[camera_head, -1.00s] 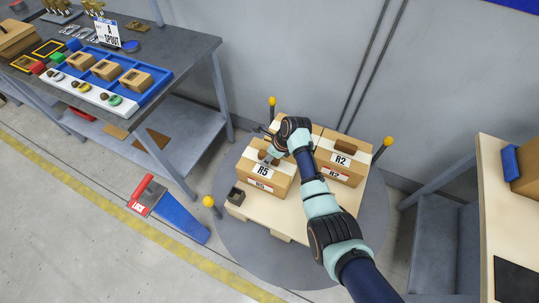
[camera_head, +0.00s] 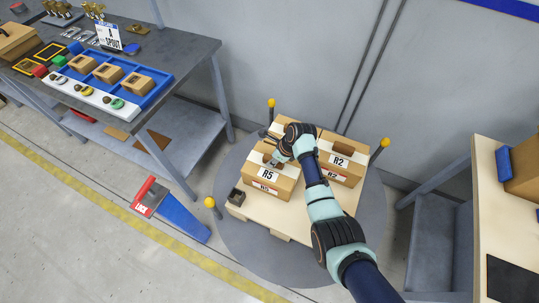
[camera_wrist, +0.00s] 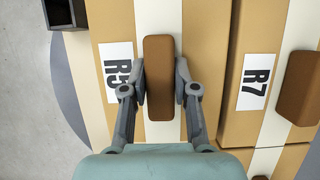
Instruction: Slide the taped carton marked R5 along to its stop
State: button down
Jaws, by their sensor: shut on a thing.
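The taped carton marked R5 (camera_head: 254,181) sits on the pale pallet (camera_head: 290,223), with a white tape band and a brown block-shaped grip on top. In the wrist view, carton R5 (camera_wrist: 111,113) lies under my gripper (camera_wrist: 159,85). My gripper is shut on its brown grip (camera_wrist: 159,60), one finger on each side. In the head view my gripper (camera_head: 275,160) partly hides the carton's top. I cannot clearly pick out the stop.
A carton marked R2 (camera_head: 340,175) stands right of R5. A carton marked R7 (camera_wrist: 234,119) lies close beside R5 in the wrist view. A small dark open box (camera_head: 236,197) stands at the pallet's left corner. Yellow-topped posts (camera_head: 271,103) surround the pallet.

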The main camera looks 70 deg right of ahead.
jog(key=shift+s+r+p, duration=0.15)
jog(key=shift+s+p, duration=0.35)
jog(key=shift+s, duration=0.25)
jog(key=c, duration=0.8)
grip_release()
jog(key=v, duration=1.1)
jog(key=shift+s+r, duration=0.15)
jog(key=shift+r, duration=0.2)
